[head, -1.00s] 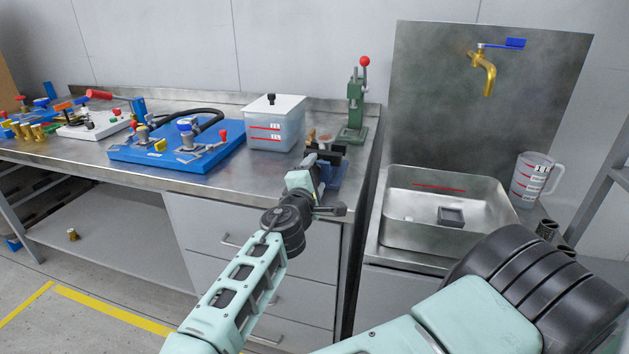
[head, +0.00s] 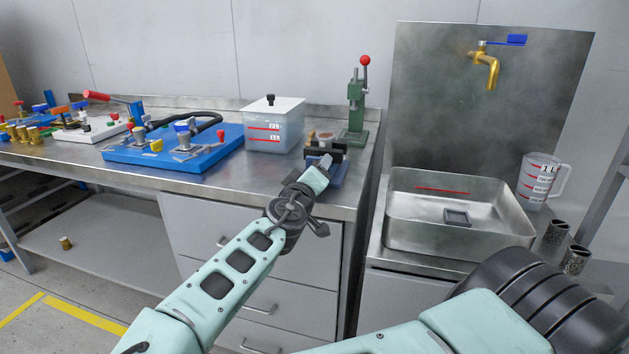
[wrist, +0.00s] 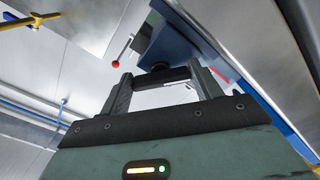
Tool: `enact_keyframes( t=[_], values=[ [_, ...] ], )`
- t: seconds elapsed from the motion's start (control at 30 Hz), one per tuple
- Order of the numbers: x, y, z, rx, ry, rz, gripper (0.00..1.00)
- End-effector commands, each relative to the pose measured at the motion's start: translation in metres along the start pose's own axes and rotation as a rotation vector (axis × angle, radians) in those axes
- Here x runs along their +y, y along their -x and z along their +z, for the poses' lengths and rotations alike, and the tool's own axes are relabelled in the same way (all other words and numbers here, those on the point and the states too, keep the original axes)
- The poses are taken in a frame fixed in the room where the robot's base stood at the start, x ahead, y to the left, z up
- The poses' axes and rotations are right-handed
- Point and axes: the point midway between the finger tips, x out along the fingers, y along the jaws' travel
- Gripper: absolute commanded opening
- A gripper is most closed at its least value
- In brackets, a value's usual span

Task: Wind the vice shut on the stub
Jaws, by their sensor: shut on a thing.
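The vice (head: 338,172) stands at the front right corner of the steel bench, with a blue body and dark jaws. A reddish-brown round piece, perhaps the stub (head: 325,136), shows at the jaws; whether the jaws touch it I cannot tell. My gripper (head: 318,166) is at the front of the vice and hides part of it. In the wrist view my gripper (wrist: 162,76) is shut on a dark crossbar, apparently the vice handle (wrist: 172,76), which spans between the fingers. The blue vice body (wrist: 182,48) is just beyond it.
A green press (head: 355,110) with a red knob stands behind the vice. A lidded tank (head: 275,128) and a blue pump board (head: 130,155) are to its left. A steel sink (head: 410,230) and a jug (head: 536,185) are to the right, past a gap.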

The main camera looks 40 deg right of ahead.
Motion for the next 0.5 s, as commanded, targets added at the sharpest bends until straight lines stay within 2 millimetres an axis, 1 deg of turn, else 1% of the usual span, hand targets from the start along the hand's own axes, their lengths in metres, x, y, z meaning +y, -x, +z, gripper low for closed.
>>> enact_keyframes(
  t=[0.03,0.5],
  values=[
    [-0.0045,0.0006,0.0042,-0.005,-0.042,-0.003,0.41],
    [-0.0062,0.0007,0.0035,-0.006,-0.488,-0.002,0.41]
  ],
)
